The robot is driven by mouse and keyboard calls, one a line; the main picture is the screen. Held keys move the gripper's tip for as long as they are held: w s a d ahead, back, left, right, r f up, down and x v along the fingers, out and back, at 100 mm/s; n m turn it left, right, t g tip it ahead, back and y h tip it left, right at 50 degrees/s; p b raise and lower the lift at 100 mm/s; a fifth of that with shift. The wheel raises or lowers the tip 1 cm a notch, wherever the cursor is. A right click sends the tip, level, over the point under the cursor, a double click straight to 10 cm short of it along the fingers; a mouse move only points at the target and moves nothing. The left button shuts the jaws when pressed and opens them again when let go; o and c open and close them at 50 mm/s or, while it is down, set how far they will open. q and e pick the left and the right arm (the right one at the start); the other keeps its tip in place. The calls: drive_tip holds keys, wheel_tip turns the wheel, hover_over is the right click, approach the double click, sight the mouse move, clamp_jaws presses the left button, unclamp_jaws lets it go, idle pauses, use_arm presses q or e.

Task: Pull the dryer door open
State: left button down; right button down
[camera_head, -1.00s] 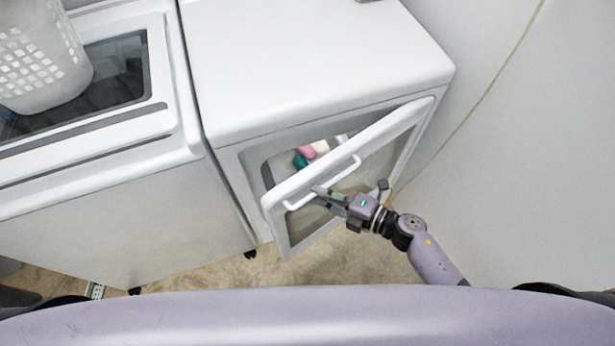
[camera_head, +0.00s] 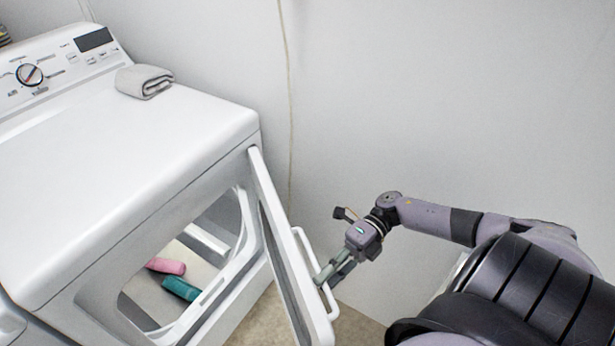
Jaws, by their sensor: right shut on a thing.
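The white dryer (camera_head: 120,150) stands at the left. Its door (camera_head: 290,255) is swung out wide, hinged on the dryer's right side. The door has a dark window and a white bar handle (camera_head: 309,254) on its outer face. My right gripper (camera_head: 325,276) is shut on the handle, near its lower end. My right arm reaches in from the right. My left gripper is not in view.
A pink roll (camera_head: 166,266), a teal roll (camera_head: 181,289) and a whitish item lie inside the dryer. A folded grey cloth (camera_head: 144,81) lies on top near the back. A wall (camera_head: 440,110) rises behind and to the right. Some floor (camera_head: 262,322) shows below the door.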

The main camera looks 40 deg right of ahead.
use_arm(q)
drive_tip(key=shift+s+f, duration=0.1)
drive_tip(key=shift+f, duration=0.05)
use_arm(e)
drive_tip(key=shift+d, duration=0.25)
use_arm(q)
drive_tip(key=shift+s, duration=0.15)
use_arm(e)
drive_tip(key=c, duration=1.7)
unclamp_jaws()
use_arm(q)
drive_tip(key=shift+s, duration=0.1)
use_arm(e)
drive_tip(key=shift+o, duration=0.2)
